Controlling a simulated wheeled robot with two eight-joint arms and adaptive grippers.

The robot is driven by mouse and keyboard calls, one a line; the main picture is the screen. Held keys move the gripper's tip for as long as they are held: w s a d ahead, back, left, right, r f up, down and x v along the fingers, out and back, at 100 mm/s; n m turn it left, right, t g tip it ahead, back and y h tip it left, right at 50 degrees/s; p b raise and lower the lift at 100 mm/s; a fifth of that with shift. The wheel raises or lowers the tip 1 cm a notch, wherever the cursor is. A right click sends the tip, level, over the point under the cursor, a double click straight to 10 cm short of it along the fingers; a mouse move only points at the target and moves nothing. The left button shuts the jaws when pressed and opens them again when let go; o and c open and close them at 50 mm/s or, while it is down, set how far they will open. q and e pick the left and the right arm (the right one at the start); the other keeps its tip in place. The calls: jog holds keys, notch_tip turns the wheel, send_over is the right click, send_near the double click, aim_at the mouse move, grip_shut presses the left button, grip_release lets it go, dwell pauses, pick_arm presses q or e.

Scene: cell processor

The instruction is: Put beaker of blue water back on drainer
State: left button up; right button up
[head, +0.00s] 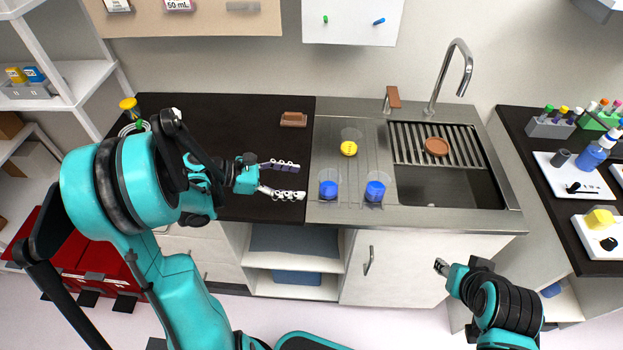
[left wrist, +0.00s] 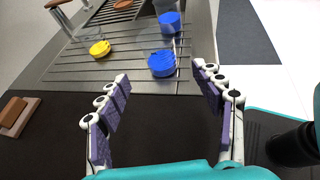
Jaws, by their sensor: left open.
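Two clear beakers with blue contents stand upright on the grooved steel drainer (head: 317,150): the left blue beaker (head: 328,187) near its left edge, the right blue beaker (head: 376,189) nearer the sink. A beaker with yellow contents (head: 349,147) stands behind them. My left gripper (head: 302,181) is open and empty, just left of the left blue beaker, its fingers pointing toward it. In the left wrist view, the nearer blue beaker (left wrist: 161,64) shows beyond the gap between the fingertips. My right gripper (head: 441,266) is low in front of the counter, its jaws too small to judge.
The sink (head: 450,188) with a tall faucet (head: 460,65) lies right of the drainer; a brown round piece (head: 436,147) rests on its slatted rack. A brown block (head: 293,119) sits on the black counter (head: 240,110). The counter around my left gripper is mostly clear.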

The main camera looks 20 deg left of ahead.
pick_arm(q)
jog(key=shift+v, duration=0.75)
jog(key=shift+s+d+r+m+y, duration=0.1)
jog(key=shift+d+r+m+y, duration=0.05)
jog(key=shift+d+m+y, duration=0.2)
jog(key=d+m+y, duration=0.1)
jog(key=s+d+m+g+y, duration=0.1)
jog(key=d+m, duration=0.1)
jog(key=shift+d+m, duration=0.25)
jog(key=shift+d, duration=0.1)
jog(key=s+d+m+y, duration=0.2)
jog(key=m, duration=0.1)
jog(key=s+d+m+g+y, duration=0.1)
jog(key=m, duration=0.1)
jog(key=shift+s+r, duration=0.1)
jog(key=shift+s, duration=0.15)
jog(key=s+r+m+t+y, duration=0.2)
jog(key=s+m+y, duration=0.4)
jog(key=m, duration=0.8)
jog(key=shift+s+a+m, duration=0.25)
jog(key=shift+s+m, duration=0.15)
jog(key=shift+s, duration=0.05)
